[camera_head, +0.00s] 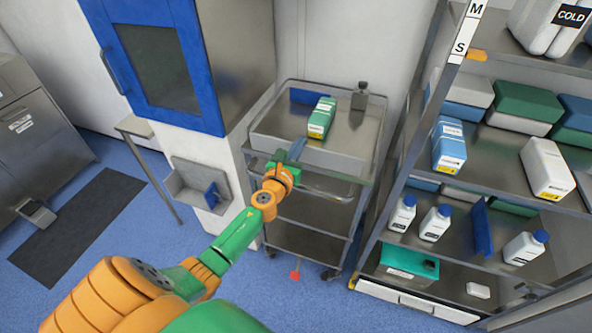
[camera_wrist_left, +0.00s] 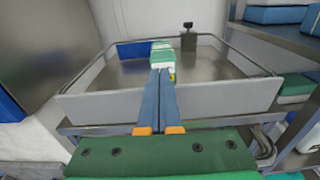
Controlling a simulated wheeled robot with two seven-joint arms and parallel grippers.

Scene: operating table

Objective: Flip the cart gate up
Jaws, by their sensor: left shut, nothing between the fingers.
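The metal cart (camera_head: 325,225) stands in the middle of the head view, against the wall. Its light grey gate panel (camera_head: 345,160) spans the front of the top tray; it also shows in the left wrist view (camera_wrist_left: 225,104), under and to both sides of my fingers. I cannot tell its exact tilt. My left gripper (camera_head: 297,148) is shut and empty, at the cart's front edge. Its blue fingers (camera_wrist_left: 162,72) lie together and point over the panel into the tray. They hide the panel's middle in the wrist view. My right gripper is not in view.
A green and white box (camera_head: 321,118) and a grey dispenser (camera_head: 360,96) stand in the tray. A loaded shelf rack (camera_head: 405,165) is close on the right. A blue-doored cabinet (camera_head: 235,60) stands left. Floor is free in front of the cart.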

